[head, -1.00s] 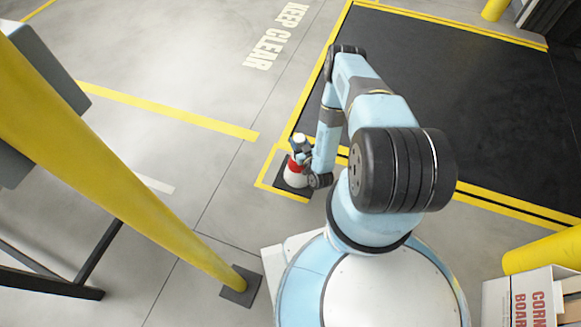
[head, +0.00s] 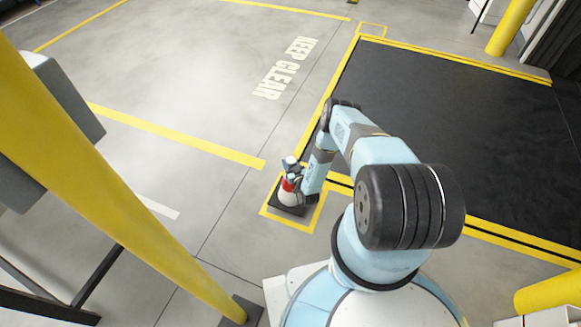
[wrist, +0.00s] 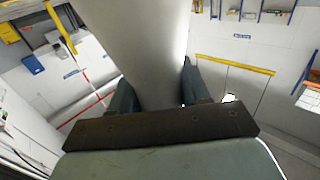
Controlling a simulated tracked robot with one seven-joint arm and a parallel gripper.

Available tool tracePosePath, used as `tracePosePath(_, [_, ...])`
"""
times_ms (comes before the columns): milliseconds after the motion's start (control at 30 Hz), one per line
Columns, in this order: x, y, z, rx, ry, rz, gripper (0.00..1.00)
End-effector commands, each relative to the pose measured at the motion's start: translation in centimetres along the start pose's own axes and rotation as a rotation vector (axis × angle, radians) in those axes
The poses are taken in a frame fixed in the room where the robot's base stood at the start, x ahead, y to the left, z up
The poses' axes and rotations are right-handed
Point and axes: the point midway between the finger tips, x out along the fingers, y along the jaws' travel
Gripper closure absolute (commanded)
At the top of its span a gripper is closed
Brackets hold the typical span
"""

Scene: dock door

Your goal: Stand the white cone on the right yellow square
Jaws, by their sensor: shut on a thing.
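The white cone (head: 288,197) has a red band and a dark square base. It appears upright over the near yellow square outline (head: 289,223), by the mat's near left corner. I cannot tell whether its base touches the floor. My gripper (head: 295,181) is shut on the cone's upper part. In the wrist view, the cone's pale body (wrist: 150,50) runs between the two fingers (wrist: 160,95) and hides much behind it. A second yellow square outline (head: 372,29) lies farther off and more to the right, at the mat's far left corner; it looks empty.
The dark mat (head: 460,125) has yellow borders. A yellow post (head: 110,180) stands close on the left, and another yellow post (head: 512,27) at the far right. Floor lettering (head: 285,69) reads KEEP CLEAR. The grey floor along the mat's left side is clear.

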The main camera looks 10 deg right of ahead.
Motion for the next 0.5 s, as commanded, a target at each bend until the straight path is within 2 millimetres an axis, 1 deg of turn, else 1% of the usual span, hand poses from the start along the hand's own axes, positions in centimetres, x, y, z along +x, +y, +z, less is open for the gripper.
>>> tracePosePath(167, [0.6, 0.0, 0.6, 0.000, 0.002, 0.000, 1.00])
tracePosePath(233, [1.1, -0.1, 1.2, 0.000, 0.003, 0.001, 1.00])
tracePosePath(400, [1.1, -0.1, 3.2, -0.001, 0.002, 0.001, 1.00])
tracePosePath(500, [1.0, -0.1, 3.9, -0.001, 0.002, 0.001, 1.00])
